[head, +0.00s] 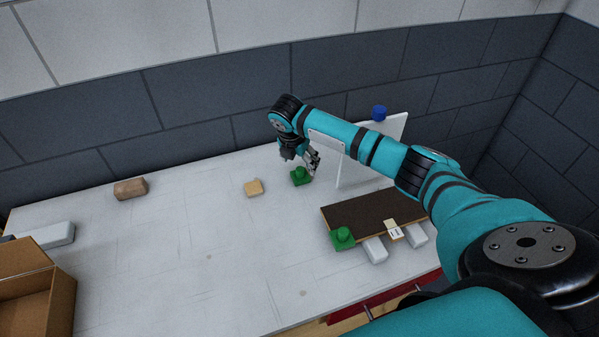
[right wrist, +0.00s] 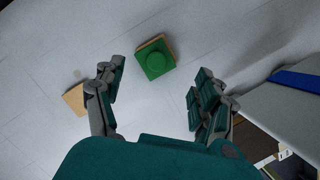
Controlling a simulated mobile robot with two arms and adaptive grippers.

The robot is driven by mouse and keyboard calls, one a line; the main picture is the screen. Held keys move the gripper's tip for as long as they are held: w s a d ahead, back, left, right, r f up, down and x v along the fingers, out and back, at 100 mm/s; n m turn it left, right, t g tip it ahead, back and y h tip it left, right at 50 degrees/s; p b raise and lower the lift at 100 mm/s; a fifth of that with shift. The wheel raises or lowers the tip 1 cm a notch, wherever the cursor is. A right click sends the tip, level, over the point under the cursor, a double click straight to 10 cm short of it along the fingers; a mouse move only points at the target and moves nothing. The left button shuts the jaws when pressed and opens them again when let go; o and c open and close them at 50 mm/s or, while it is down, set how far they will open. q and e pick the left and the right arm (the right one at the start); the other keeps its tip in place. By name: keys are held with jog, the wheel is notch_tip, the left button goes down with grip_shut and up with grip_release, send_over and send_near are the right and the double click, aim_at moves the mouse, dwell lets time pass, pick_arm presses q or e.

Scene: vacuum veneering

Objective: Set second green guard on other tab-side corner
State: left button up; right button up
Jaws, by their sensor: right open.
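A loose green guard (head: 300,177) with a round knob on top lies on the table; the right wrist view shows it too (right wrist: 155,60). My right gripper (head: 312,162) is open above and close to this guard. In the right wrist view its fingers (right wrist: 160,98) are spread apart, with the guard beyond them near the middle. Another green guard (head: 343,238) sits on the near left corner of the dark brown panel (head: 375,212). A pale tab (head: 393,229) with dark marks lies at the panel's near edge. My left gripper is not in view.
A white upright board (head: 372,160) with a blue piece (head: 379,112) on top stands behind the panel. Grey blocks (head: 376,250) lie under the panel's near edge. A tan block (head: 253,187), a brown block (head: 130,188) and a cardboard box (head: 50,300) are to the left. The table's middle is clear.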

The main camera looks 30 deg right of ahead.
aim_at(300, 170)
jog(key=shift+p+x, duration=0.35)
jog(key=shift+x, duration=0.55)
jog(key=x, duration=0.3)
jog(key=shift+w+a+f+p, duration=0.1)
jog(key=shift+w+f+p, duration=0.15)
jog(key=shift+p, duration=0.15)
jog(key=shift+f, duration=0.3)
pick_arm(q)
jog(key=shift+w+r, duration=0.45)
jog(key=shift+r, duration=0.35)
pick_arm(e)
jog(key=shift+s+r, duration=0.15)
jog(key=shift+s, duration=0.05)
jog(key=c, duration=1.2)
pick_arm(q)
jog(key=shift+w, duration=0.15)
pick_arm(e)
jog(key=shift+c, duration=0.3)
